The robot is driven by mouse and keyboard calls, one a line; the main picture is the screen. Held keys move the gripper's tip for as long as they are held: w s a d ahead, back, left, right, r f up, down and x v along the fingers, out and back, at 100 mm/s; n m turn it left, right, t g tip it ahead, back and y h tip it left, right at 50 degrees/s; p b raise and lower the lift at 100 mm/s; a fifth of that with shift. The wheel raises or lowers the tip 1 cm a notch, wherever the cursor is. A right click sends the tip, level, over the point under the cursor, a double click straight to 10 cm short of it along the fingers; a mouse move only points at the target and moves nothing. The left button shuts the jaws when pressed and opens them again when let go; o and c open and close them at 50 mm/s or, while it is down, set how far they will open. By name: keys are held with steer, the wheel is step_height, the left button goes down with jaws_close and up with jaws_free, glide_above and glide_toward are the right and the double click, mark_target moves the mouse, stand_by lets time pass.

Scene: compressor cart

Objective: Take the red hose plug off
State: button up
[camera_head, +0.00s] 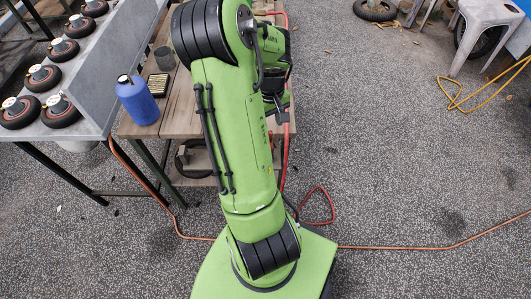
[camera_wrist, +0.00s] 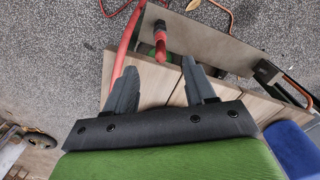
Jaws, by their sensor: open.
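The red hose plug (camera_wrist: 160,38) shows in the wrist view as a short red cylinder with a darker end, near a grey panel. A red hose (camera_wrist: 124,42) passes to its left and runs behind my left finger. My gripper (camera_wrist: 159,66) is open, with its two dark fingers apart and nothing between them. The plug lies beyond the fingertips, roughly in line with the gap, and looks apart from both fingers. In the head view my gripper (camera_head: 276,101) is partly hidden by my green arm, and the plug cannot be made out.
The wooden cart top (camera_head: 143,128) lies under my arm, with a blue bottle (camera_head: 138,100) at its left. A grey bench with several black wheels (camera_head: 59,112) stands further left. An orange hose (camera_head: 400,248) crosses the ground. The ground to the right is mostly clear.

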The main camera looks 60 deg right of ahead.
step_height(320, 180, down, 7)
steer(key=shift+w+a+r+b, duration=0.1)
steer(key=shift+r+b, duration=0.1)
steer(key=shift+b, duration=0.6)
step_height(320, 180, down, 6)
steer(key=shift+b, duration=1)
steer(key=shift+r, duration=0.1)
steer(key=shift+c, duration=0.3)
steer(key=c, duration=0.9)
step_height(320, 180, up, 15)
steer(key=p, duration=0.7)
steer(key=shift+c, duration=0.2)
